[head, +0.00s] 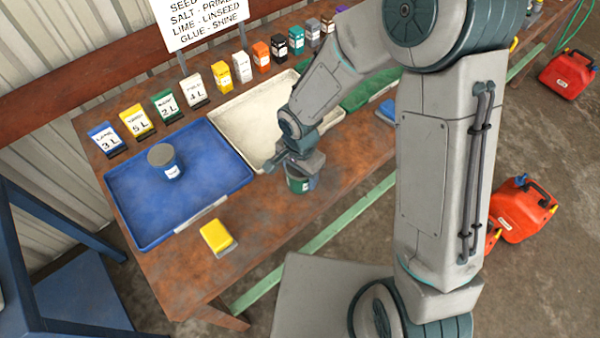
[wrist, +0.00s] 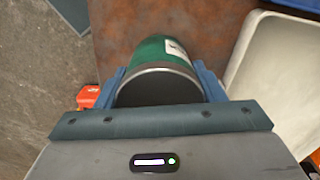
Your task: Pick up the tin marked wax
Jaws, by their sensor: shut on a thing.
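A green tin (head: 299,185) with a grey rim is held between the jaws of my gripper (head: 297,168), over the front part of the rusty brown bench (head: 262,212). In the wrist view the green tin (wrist: 153,50) sits between both blue fingers of my gripper (wrist: 160,82), its dark round end facing the camera. A strip of white label shows on its side, but no word can be read. I cannot tell whether the tin touches the bench. A blue tin (head: 170,172) with a grey lid and a white label stands upright in the blue tray.
The blue tray (head: 228,152) lies at left and a cream tray (head: 225,118) behind my gripper. Several labelled cards and small boxes line the back below a sign (head: 198,20). Red fuel cans (head: 520,210) stand on the floor.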

